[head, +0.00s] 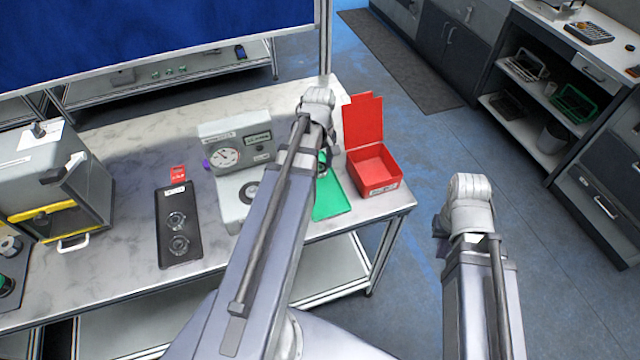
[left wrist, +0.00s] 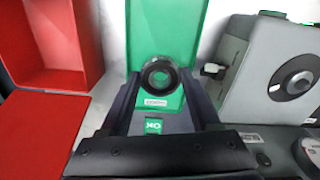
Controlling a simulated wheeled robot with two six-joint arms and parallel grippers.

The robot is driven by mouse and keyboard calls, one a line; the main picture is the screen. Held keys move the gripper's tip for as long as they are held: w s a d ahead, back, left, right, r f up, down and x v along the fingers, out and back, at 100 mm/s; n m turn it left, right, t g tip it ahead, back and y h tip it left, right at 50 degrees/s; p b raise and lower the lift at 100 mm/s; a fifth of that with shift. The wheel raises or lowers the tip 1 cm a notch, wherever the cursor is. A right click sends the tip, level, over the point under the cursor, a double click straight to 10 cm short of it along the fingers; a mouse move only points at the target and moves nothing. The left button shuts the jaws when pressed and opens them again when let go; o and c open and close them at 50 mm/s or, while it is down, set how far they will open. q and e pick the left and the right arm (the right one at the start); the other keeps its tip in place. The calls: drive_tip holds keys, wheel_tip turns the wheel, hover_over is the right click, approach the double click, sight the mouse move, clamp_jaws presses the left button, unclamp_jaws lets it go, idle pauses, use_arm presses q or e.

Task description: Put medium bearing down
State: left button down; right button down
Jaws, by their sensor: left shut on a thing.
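My left gripper (left wrist: 158,82) is shut on a dark ring-shaped bearing (left wrist: 159,74), which sits between its fingertips. In the left wrist view the bearing is in front of the green tray (left wrist: 165,30); I cannot tell whether it touches the tray. In the head view the green tray (head: 330,206) lies near the right end of the table, partly hidden by my left arm. My left gripper is mostly hidden there behind its wrist. My right arm hangs beyond the table's right edge, its gripper jaws out of sight.
An open red box (head: 374,172) stands just right of the green tray. A grey gauge machine (head: 222,185) stands to its left. A black tray (head: 177,254) with two round parts lies further left, near a grey-and-yellow cabinet (head: 85,190). The marble table has free room between them.

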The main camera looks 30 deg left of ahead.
sight(320, 185)
use_arm(q)
drive_tip(key=shift+f+b, duration=2.45)
drive_tip(key=shift+f, duration=0.6)
drive_tip(key=shift+f, duration=0.1)
drive_tip(key=shift+f, duration=0.15)
drive_tip(key=shift+c, duration=0.6)
unclamp_jaws()
drive_tip(key=shift+r, duration=0.2)
wheel_tip(320, 185, up, 12)
drive_tip(key=p, duration=1.2)
